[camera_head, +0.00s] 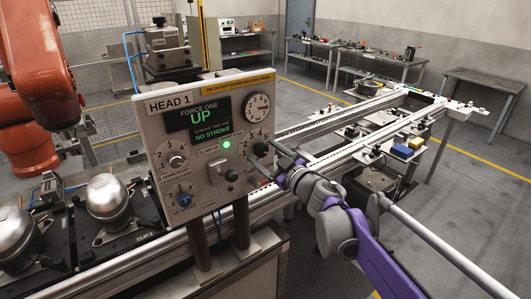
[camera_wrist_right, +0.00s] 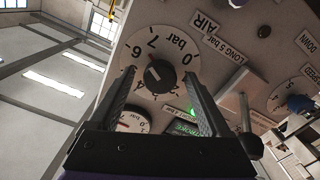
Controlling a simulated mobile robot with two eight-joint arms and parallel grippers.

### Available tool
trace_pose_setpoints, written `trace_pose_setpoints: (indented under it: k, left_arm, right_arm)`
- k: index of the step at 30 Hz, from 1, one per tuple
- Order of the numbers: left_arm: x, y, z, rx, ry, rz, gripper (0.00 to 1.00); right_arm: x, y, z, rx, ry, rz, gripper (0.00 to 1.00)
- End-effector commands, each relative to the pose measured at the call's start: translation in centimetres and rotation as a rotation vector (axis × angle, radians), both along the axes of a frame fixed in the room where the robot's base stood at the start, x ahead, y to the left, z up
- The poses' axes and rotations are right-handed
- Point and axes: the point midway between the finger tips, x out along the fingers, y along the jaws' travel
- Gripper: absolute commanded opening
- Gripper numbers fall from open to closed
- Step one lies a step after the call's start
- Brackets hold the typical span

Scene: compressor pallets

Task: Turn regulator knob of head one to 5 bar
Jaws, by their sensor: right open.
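The HEAD 1 panel (camera_head: 203,140) stands upright in the head view, with a round gauge (camera_head: 257,107) at its upper right. Below the gauge is the black regulator knob (camera_head: 261,149), on a white dial. In the wrist view the same knob (camera_wrist_right: 159,75) sits upside down on a dial marked in bar. Its exact setting is hard to read. My right gripper (camera_head: 266,158) is open in front of the panel's right side. In the wrist view its fingers (camera_wrist_right: 160,80) appear on either side of the knob; contact cannot be told. My left gripper is not in view.
A second dial knob (camera_head: 175,159), a blue knob (camera_head: 184,199) and a lit green lamp (camera_head: 226,144) are on the panel. A conveyor rail (camera_head: 340,128) runs behind my right arm. Metal compressor domes (camera_head: 107,195) sit at the lower left, near an orange robot arm (camera_head: 35,60).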

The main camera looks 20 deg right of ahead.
Motion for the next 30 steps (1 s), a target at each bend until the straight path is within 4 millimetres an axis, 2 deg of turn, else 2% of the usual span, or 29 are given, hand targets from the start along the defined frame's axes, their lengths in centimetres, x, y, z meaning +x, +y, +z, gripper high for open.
trace_pose_setpoints:
  k: [8,22,30]
  left_arm:
    - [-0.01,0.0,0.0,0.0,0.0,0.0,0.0]
    - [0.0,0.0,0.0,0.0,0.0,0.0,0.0]
    - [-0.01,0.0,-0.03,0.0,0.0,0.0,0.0]
  right_arm:
    - [0.16,0.08,-0.04,0.0,0.0,0.0,0.81]
    - [0.14,0.05,-0.02,0.0,0.0,0.0,0.0]
    - [0.13,0.05,-0.03,-0.023,-0.009,0.0,0.0]
